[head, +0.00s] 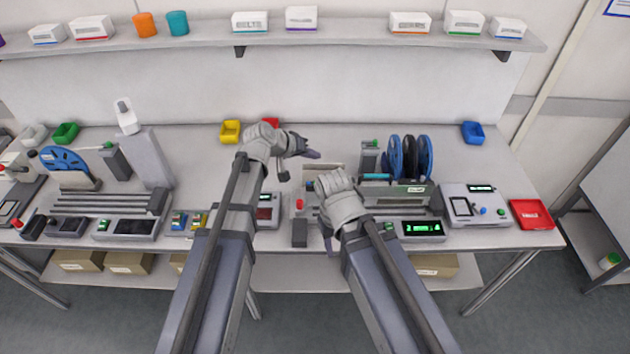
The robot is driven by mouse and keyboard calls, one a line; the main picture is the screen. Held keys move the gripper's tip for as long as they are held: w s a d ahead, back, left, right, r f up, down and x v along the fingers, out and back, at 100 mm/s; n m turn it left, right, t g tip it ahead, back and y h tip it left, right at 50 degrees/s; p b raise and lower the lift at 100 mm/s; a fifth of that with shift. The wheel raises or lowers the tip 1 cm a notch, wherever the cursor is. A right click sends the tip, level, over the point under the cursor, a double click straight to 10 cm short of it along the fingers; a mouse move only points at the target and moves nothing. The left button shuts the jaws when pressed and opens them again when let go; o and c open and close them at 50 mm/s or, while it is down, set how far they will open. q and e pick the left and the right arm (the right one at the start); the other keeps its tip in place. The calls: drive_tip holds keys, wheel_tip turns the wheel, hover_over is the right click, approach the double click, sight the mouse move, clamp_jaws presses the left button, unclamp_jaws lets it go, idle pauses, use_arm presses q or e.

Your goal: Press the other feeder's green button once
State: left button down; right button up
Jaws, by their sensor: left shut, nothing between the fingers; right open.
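The right feeder holds blue and black reels (410,158) and has a display lit green (422,228) on its front. A small green button (388,226) appears beside that display. The left feeder has a blue reel (63,160) and a dark display (135,227), with a small green button (103,226) beside it. My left gripper (312,153) is shut and empty, above the back middle of the table, apart from both feeders. My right gripper (328,241) is open near the front, at the left end of the right feeder; its wrist hides part of that feeder.
A device with a red-lit display (265,213) sits between the feeders, and a red knob (300,204) stands beside it. A grey box (476,204) and red tray (533,214) lie at right. Yellow (230,131) and blue (473,132) bins stand at the back. A shelf (200,39) runs above.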

sight(313, 186)
use_arm(q)
drive_tip(key=shift+f, duration=0.15)
wheel_tip(313, 186, down, 9)
drive_tip(key=b, duration=0.9)
drive_tip(key=shift+r, duration=0.2)
idle(1.7)
drive_tip(key=shift+f+b, duration=0.35)
drive_tip(key=shift+f, duration=0.05)
drive_tip(key=shift+f+b, duration=0.3)
idle(0.4)
drive_tip(key=shift+r+p, duration=0.75)
drive_tip(key=shift+p, duration=0.05)
drive_tip(key=shift+r, duration=0.1)
